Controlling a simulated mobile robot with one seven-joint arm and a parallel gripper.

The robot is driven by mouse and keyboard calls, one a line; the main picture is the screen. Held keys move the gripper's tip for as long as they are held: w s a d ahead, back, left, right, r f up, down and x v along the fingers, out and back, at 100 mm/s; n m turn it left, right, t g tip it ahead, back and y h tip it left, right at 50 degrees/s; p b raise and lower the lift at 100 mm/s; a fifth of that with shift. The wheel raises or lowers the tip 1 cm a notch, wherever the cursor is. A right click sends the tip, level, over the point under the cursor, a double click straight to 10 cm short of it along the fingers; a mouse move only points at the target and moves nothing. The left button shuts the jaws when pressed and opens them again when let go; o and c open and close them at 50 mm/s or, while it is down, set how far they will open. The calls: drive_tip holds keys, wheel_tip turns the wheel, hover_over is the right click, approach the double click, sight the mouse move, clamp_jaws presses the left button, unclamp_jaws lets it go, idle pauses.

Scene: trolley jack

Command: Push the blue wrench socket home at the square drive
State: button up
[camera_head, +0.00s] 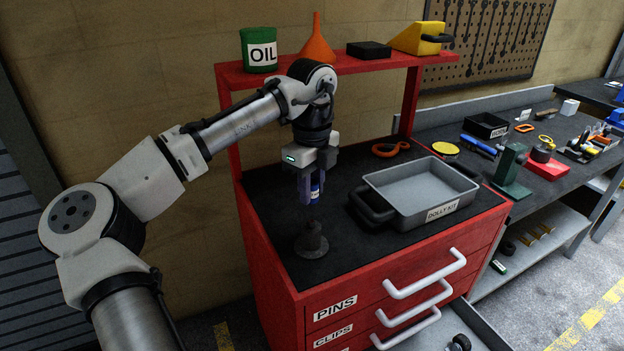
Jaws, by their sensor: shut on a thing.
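My gripper (311,192) points down over the black top of the red tool trolley. It is shut on the blue wrench socket (315,189), which shows between the fingers with a pale label on it. A dark round stand (312,242) with a wide base and a short upright post sits on the trolley top, just below the gripper. The socket appears above the post and apart from it. The square drive itself is too small to make out; it may be the top of this post.
A grey tray (425,182) marked DOLLY KIT, with dark handles, stands right of the stand. An orange-handled item (390,149) lies behind it. The shelf above holds a green OIL can (259,50), an orange funnel (317,42) and a black box (369,50). The trolley top's front left is clear.

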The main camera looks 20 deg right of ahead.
sight(311, 221)
drive_tip(key=shift+f+b, duration=0.7)
drive_tip(key=shift+f, duration=1.7)
drive_tip(key=shift+p, duration=1.2)
drive_tip(key=shift+f+b, duration=0.65)
drive_tip(key=shift+f, duration=0.75)
drive_tip(key=o, duration=1.1)
drive_tip(key=shift+r, duration=0.1)
wheel_tip(311, 221, up, 14)
drive_tip(key=shift+f+b, duration=0.1)
drive_tip(key=shift+b, duration=0.65)
drive_tip(key=shift+w+d, duration=0.1)
